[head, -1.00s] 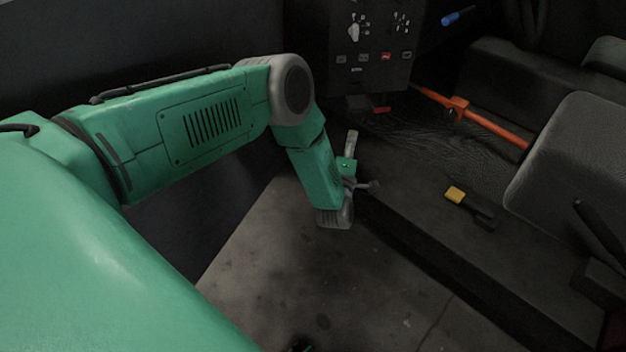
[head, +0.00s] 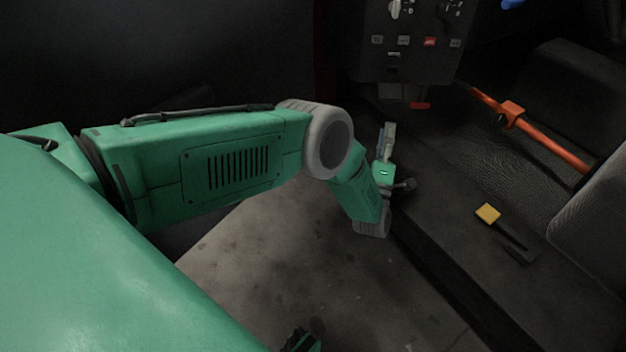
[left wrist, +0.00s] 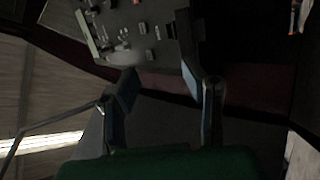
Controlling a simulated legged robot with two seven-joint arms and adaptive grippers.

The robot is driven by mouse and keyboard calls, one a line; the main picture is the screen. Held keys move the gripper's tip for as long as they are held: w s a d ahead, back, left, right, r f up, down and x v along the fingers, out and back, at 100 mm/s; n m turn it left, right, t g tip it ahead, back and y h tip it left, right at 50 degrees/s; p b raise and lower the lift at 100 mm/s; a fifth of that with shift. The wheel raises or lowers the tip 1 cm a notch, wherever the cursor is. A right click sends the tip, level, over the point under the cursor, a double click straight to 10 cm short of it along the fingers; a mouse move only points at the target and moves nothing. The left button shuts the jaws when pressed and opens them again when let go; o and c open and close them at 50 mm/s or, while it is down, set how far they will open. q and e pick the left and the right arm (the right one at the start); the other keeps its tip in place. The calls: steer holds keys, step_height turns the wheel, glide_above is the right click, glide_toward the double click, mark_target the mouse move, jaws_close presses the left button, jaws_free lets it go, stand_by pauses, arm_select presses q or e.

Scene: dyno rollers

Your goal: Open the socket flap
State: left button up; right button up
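A dark control panel (head: 410,50) stands at the top of the head view, with knobs, a row of small switches or sockets (head: 404,40) and one red switch. It also shows at the top of the left wrist view (left wrist: 128,35). I cannot tell which small part is the socket flap. My left gripper (head: 389,140) is below the panel, pointing up toward it and apart from it. In the left wrist view its two fingers (left wrist: 160,85) are spread with nothing between them. My right gripper is not in view.
An orange bar (head: 545,138) runs on the right. A yellow-ended dark tool (head: 488,213) lies on the dark ledge beside a grey block (head: 595,220). A blue object (head: 512,3) is at the top right. The grey floor (head: 290,260) below my arm is clear.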

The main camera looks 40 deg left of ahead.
arm_select(q)
glide_toward(395, 61)
steer(key=w+r, duration=0.1)
steer(key=r, duration=0.1)
steer(key=shift+w+r, duration=0.25)
steer(key=shift+w, duration=0.1)
steer(key=g, duration=0.1)
steer(key=r+n+g+h, duration=0.1)
steer(key=g, duration=0.1)
steer(key=w+a+r+g, duration=0.1)
steer(key=g, duration=0.1)
steer(key=shift+r, duration=0.25)
steer(key=shift+w+a+r+n+g+h+p, duration=0.1)
steer(key=shift+w+r+n+g+h+p, duration=0.25)
steer(key=shift+g+h, duration=0.4)
steer(key=p+v, duration=0.6)
steer(key=v, duration=0.9)
steer(key=s+a+f+m+g+h+p, duration=0.1)
steer(key=s+f+m+g+h+p, duration=0.1)
steer(key=s+m, duration=0.4)
steer(key=s+f+m+g+h+p, duration=0.3)
steer(key=s+m+g+p, duration=0.1)
steer(key=s, duration=0.6)
steer(key=s+a+f+m+g+h+p, duration=0.1)
steer(key=s+f+m+g+h+p, duration=0.1)
steer(key=s+m, duration=0.6)
steer(key=shift+s+a+f+g+p, duration=0.35)
steer(key=shift+s+f+g+p, duration=0.25)
steer(key=shift+g, duration=0.65)
